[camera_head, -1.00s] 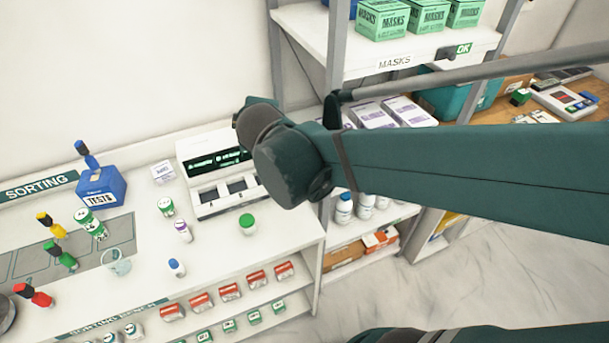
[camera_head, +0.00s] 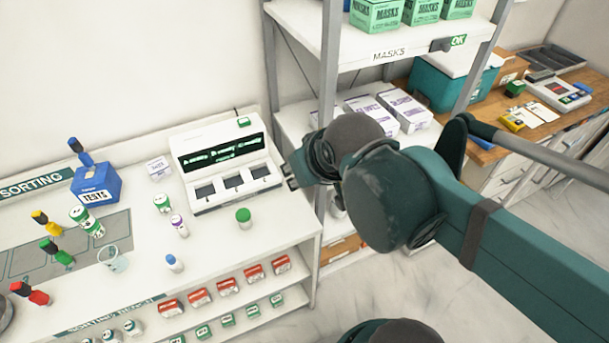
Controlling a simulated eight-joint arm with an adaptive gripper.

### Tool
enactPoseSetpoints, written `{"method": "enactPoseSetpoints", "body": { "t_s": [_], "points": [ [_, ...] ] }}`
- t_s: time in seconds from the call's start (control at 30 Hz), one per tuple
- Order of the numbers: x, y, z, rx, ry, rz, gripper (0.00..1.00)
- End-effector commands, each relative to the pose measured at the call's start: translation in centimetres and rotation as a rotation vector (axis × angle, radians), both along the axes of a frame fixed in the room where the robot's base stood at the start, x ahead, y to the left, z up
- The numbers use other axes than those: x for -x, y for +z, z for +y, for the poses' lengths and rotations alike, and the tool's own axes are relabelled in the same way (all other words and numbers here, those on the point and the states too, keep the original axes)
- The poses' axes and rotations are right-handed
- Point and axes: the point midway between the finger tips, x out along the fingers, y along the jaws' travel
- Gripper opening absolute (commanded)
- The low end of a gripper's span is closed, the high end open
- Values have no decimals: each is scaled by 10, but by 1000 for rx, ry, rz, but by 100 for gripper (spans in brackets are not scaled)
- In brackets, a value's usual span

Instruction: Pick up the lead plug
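Several dark-handled coloured pieces that look like plugs stand or lean at the left of the white bench: a yellow one (camera_head: 49,225), a green one (camera_head: 58,253) and a red one (camera_head: 31,294). A blue one (camera_head: 80,151) sticks up from the blue TESTS box (camera_head: 97,186). I cannot tell which is the lead plug. The end of my arm, with my gripper (camera_head: 292,179), is over the bench's right end, beside the white device and far right of these pieces. My gripper is small and mostly hidden by the wrist, so its opening does not show.
A white device (camera_head: 226,163) with a dark display stands at the bench's back right. A green-capped jar (camera_head: 244,218), small bottles (camera_head: 173,263) and a clear cup (camera_head: 112,259) stand on the bench. A metal-framed shelf (camera_head: 330,90) rises beside my arm. The bench's front right is clear.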

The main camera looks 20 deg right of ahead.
Motion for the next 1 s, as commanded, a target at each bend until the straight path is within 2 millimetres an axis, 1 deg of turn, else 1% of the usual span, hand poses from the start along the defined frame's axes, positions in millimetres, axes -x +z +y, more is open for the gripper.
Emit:
{"method": "enactPoseSetpoints", "body": {
  "t_s": [0.1, 0.2, 0.47, 0.5, 1.0],
  "points": [
    [10, -2, 1, -40, -32, 10, 32],
    [13, -3, 1, -56, -45, 15, 32],
    [13, -3, 2, -58, -46, 15, 32],
    [13, -3, 2, -58, -46, 15, 36],
    [11, -3, 2, -56, -45, 14, 36]
  ]
}}
